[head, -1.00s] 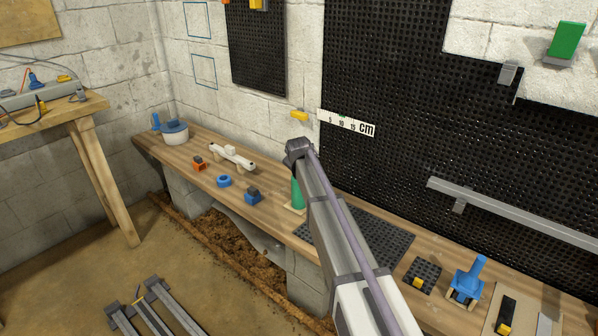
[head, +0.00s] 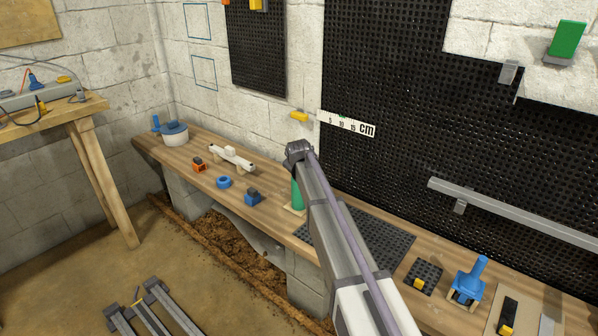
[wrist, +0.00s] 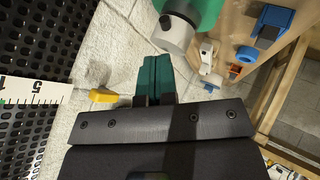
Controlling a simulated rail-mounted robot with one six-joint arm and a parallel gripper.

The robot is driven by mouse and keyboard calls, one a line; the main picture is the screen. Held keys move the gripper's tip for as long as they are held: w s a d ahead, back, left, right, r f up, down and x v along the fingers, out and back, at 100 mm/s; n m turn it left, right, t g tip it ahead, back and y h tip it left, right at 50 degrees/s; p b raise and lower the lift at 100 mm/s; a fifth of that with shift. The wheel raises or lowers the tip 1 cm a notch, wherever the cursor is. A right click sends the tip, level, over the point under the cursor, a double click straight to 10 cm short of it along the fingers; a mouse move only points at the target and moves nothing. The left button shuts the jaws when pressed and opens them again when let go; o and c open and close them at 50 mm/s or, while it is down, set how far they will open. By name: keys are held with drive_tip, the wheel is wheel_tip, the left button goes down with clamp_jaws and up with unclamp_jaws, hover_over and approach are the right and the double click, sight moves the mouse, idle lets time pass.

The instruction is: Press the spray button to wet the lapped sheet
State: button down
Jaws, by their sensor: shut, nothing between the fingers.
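A green bottle (head: 298,194) stands upright on the bench; my arm hides its top in the head view. The wrist view shows the green body (wrist: 205,12) with a grey-white cap (wrist: 173,34) on it, which may be the spray button. My gripper (wrist: 155,60) has its teal fingers shut and empty, with the tips just beside the cap. I cannot tell whether they touch it. In the head view the fingers are hidden behind my wrist. Black dimpled sheet (head: 400,90) covers the wall, and a flat black dimpled piece (head: 385,240) lies on the bench.
Left of the bottle are a blue block (head: 253,197), a blue ring (head: 224,182), a white bar (head: 232,157) and an orange block (head: 199,164). A yellow piece (head: 299,116) and a cm scale (head: 347,123) are on the wall. A blue-handled tool (head: 469,280) stands at right.

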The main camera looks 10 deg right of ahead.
idle(0.4)
drive_tip(key=shift+r+p, duration=0.8)
drive_tip(key=shift+p, duration=0.1)
wheel_tip(320, 180, up, 5)
drive_tip(key=p, duration=0.5)
drive_tip(key=shift+r, duration=0.15)
